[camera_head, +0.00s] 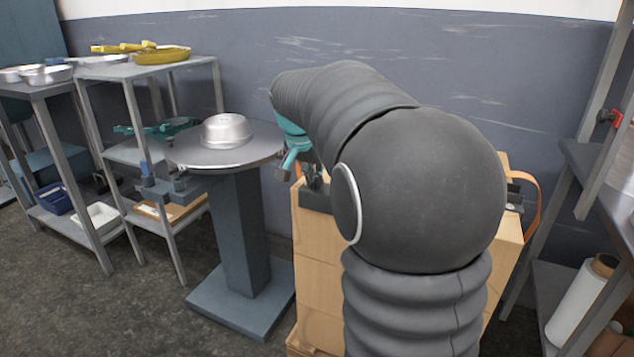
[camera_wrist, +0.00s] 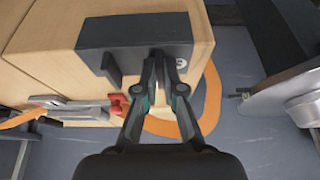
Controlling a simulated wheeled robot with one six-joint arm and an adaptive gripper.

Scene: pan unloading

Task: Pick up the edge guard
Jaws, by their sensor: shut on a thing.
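The edge guard (camera_wrist: 130,32) is a dark grey angled piece at the upper corner of the cardboard boxes in the wrist view. My gripper (camera_wrist: 168,64) is shut on its lower edge, right of the guard's middle. The guard appears to be still against the box; I cannot tell whether any gap exists. In the head view the guard (camera_head: 317,201) shows at the boxes' left top edge, partly covered by my arm. My gripper (camera_head: 312,179) is mostly hidden there.
Orange strap (camera_wrist: 211,98) hangs loosely near the boxes (camera_wrist: 50,60), with a metal buckle (camera_wrist: 70,108) beside it. Shelves (camera_head: 150,68) hold pans. Another rack (camera_head: 590,170) stands right.

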